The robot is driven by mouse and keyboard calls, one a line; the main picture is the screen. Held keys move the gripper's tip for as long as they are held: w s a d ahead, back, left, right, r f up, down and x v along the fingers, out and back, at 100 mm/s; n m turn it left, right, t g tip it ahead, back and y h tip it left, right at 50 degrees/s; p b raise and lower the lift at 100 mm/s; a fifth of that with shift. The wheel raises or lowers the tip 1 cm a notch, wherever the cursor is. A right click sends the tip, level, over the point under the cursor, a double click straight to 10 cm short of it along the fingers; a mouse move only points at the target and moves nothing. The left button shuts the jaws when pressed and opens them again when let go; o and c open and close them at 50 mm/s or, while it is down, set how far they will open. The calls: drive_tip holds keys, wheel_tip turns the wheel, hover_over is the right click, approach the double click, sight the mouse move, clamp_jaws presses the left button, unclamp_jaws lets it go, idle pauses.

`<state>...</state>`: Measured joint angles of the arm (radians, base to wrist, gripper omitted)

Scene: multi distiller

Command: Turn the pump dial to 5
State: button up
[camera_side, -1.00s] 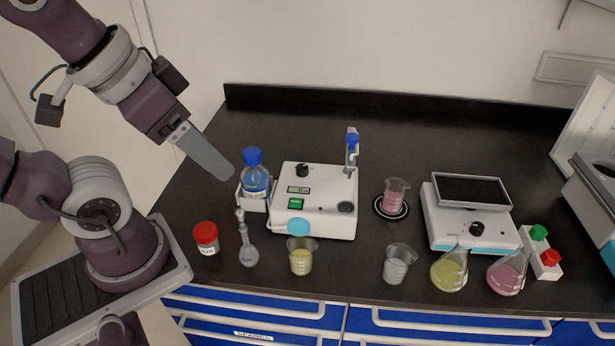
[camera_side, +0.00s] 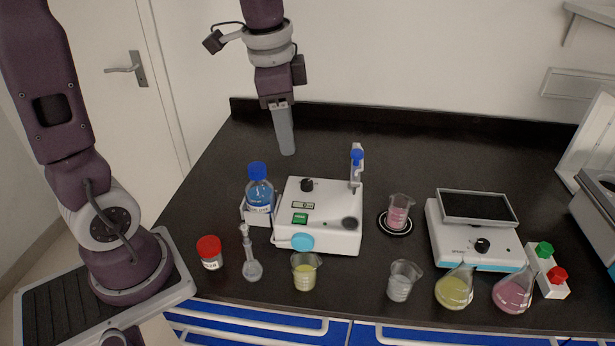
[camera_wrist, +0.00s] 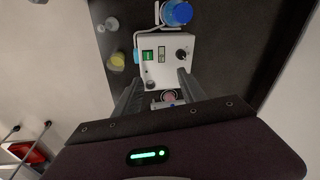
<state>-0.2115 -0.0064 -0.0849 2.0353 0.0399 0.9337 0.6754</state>
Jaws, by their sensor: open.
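The white pump box (camera_side: 335,205) stands on the black bench. Its black dial (camera_side: 307,185) is on the top face near the back left, above a small display (camera_side: 303,205) and a green switch (camera_side: 300,218). The number the dial points at is too small to read. My gripper (camera_side: 288,152) points down, raised above and behind the pump, clear of the dial. In the wrist view the dial (camera_wrist: 181,54) shows just beyond the fingertips. My gripper (camera_wrist: 160,76) is open there, with nothing held between its fingers.
A blue-capped bottle (camera_side: 259,190) stands close left of the pump, and a blue-topped post (camera_side: 356,165) rises at its back right. A flask (camera_side: 251,268) and a beaker of yellow liquid (camera_side: 305,275) stand in front. The bench behind the pump is clear.

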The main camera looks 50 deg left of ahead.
sight(308, 181)
drive_tip(key=w+a+f+m+g, duration=0.1)
drive_tip(key=w+f, duration=0.2)
drive_tip(key=w+a+f+m, duration=0.2)
drive_tip(key=w+f, duration=0.1)
drive_tip(key=f, duration=0.1)
drive_tip(key=w+a+f+m+g+h, duration=0.1)
drive_tip(key=w+a+f, duration=0.1)
drive_tip(key=f, duration=0.1)
drive_tip(key=shift+w+a+f+m+g, duration=0.2)
drive_tip(key=shift+w+f+m+g, duration=0.1)
drive_tip(key=shift+w, duration=0.1)
wheel_tip(308, 181, down, 7)
drive_tip(key=shift+s+d+f, duration=0.1)
clamp_jaws()
